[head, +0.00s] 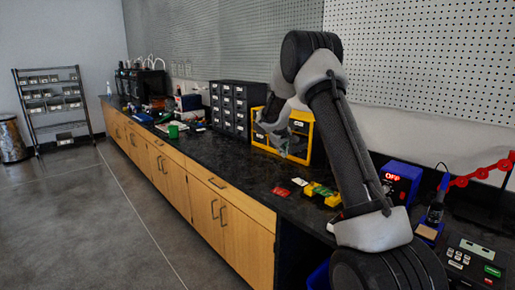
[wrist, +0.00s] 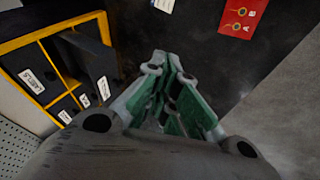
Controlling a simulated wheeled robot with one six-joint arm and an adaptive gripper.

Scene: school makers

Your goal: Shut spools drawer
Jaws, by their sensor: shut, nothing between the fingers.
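A yellow-framed cabinet (head: 263,140) with dark drawers stands on the black counter against the wall, partly hidden behind my gripper and arm. In the wrist view the yellow frame (wrist: 47,33) is at the upper left. One dark drawer (wrist: 92,57) appears to stick out from it, beyond the drawers beside it. Its white label (wrist: 103,88) is too small to read, so I cannot tell whether it is the spools drawer. My gripper (head: 285,148) is shut and empty in front of the cabinet. Its green-padded fingers (wrist: 168,62) are to the right of that drawer, apparently apart from it.
A black multi-drawer cabinet (head: 238,108) stands left of the yellow one. A blue soldering station (head: 402,180) is to the right. The floor (head: 80,205) at left is clear.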

